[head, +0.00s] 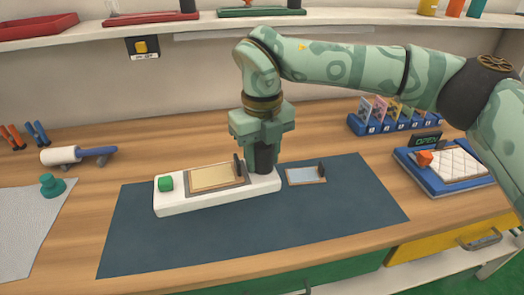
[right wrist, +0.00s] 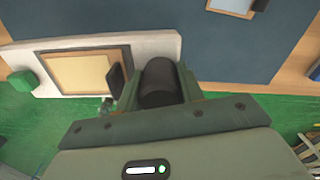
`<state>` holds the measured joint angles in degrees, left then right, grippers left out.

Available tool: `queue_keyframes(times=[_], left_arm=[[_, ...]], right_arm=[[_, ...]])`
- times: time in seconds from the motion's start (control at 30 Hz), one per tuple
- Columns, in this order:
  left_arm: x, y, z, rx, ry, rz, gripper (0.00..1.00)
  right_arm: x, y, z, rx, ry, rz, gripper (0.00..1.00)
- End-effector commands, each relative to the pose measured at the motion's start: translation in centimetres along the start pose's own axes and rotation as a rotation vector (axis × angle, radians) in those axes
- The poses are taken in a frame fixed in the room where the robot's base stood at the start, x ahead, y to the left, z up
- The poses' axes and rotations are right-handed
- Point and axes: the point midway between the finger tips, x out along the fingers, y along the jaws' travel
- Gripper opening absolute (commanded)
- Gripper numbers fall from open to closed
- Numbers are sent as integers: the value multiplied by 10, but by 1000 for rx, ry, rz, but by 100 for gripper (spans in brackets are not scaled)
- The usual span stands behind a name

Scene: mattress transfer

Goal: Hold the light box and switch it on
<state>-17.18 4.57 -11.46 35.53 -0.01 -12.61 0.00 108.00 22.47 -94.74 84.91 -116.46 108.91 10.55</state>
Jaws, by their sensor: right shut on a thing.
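The light box (head: 220,203) is a long white block lying on the dark mat in the head view. It has a green button (head: 165,183) at its left end and a framed tan panel (head: 217,177) with a small dark upright tab at its right edge. I cannot tell whether the panel is lit. My right gripper (head: 263,160) points down at the box's right end and is shut on a dark round post there. The right wrist view shows this post (right wrist: 160,82) between the fingers, beside the white box (right wrist: 155,50). My left gripper is not in view.
A small framed plate (head: 305,176) lies on the mat (head: 345,215) just right of the box. A roller (head: 75,155) and a teal knob (head: 52,185) are at left. A blue tray (head: 440,185) and a card rack (head: 400,122) stand at right. The mat's front is clear.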

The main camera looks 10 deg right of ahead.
Motion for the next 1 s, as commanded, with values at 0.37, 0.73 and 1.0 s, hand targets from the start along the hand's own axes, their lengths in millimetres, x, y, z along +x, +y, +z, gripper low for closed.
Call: queue_keyframes(times=[0.37,0.73,1.0], left_arm=[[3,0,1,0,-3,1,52],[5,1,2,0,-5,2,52],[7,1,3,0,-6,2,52]], right_arm=[[11,0,0,-1,-1,1,1],[21,0,0,-1,-1,1,1],[29,0,0,0,-1,1,1]])
